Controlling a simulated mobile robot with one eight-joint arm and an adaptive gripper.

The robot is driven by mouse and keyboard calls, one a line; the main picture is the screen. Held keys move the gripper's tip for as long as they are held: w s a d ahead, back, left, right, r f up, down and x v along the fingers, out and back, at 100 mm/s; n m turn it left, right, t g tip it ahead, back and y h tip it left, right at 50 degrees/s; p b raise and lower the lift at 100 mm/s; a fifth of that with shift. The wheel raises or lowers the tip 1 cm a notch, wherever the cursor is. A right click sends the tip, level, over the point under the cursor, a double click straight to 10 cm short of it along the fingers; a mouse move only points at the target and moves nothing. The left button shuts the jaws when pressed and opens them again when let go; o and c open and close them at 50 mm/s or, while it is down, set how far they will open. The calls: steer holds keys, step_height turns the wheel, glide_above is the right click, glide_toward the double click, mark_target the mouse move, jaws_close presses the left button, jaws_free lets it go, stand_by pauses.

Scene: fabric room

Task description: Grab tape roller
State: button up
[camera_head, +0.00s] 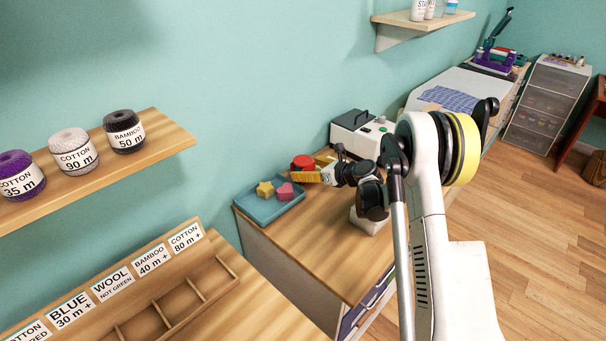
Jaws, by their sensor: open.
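I cannot make out for certain which item is the tape roller. My gripper is open and small in the view. My arm's dark wrist joints hide part of the counter behind it. I cannot tell whether the fingers touch the orange-brown item.
The blue tray (262,213) also holds a yellow star shape (265,190) and a pink shape (285,192). A white and black machine (360,133) stands behind on the wooden counter (320,245). A shelf with yarn balls (125,131) and a labelled sorting box (160,300) are at left.

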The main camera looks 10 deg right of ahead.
steer(key=shift+x, duration=1.1)
steer(key=shift+s, duration=0.1)
steer(key=c, duration=1.4)
steer(key=shift+r, duration=0.1)
